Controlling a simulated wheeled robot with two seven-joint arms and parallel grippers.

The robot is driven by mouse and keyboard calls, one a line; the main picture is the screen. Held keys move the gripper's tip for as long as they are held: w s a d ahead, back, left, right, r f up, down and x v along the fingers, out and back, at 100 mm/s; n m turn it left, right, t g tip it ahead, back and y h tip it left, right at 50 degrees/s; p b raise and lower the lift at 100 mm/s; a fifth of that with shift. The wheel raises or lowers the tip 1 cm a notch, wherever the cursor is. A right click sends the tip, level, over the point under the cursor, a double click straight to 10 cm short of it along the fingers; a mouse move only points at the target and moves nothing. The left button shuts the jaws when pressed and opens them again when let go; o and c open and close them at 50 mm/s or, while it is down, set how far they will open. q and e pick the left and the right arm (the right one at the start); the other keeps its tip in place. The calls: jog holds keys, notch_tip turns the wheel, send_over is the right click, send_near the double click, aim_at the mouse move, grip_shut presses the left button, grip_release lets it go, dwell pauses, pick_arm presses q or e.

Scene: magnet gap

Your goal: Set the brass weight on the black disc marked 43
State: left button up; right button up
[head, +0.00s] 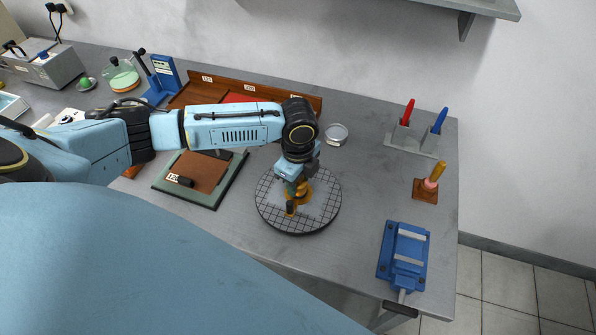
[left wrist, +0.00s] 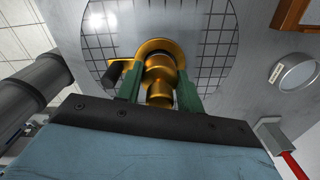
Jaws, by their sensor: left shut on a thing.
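My left gripper (head: 297,188) is over the round gridded plate (head: 325,208) in the head view. In the left wrist view its green fingers (left wrist: 160,80) are shut on the brass weight (left wrist: 158,62), a stepped gold piece with a wide flange at its far end. The weight also shows in the head view (head: 304,197), partly hidden by the gripper. Whether it touches the plate I cannot tell. A small black piece (left wrist: 117,73) is close beside the flange; it also shows in the head view (head: 290,208). I can read no 43 anywhere. My right gripper is not in view.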

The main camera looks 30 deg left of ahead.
pick_arm(q)
jog(key=shift+f, duration=0.15)
dwell(0.7)
jog(key=o, duration=1.3)
jog(key=c, duration=0.5)
notch_tip(320, 180, up, 4)
jog(key=p, duration=0.5)
jog(key=shift+r+p, duration=0.25)
jog(key=shift+p, duration=0.1)
jog(key=shift+o, duration=0.2)
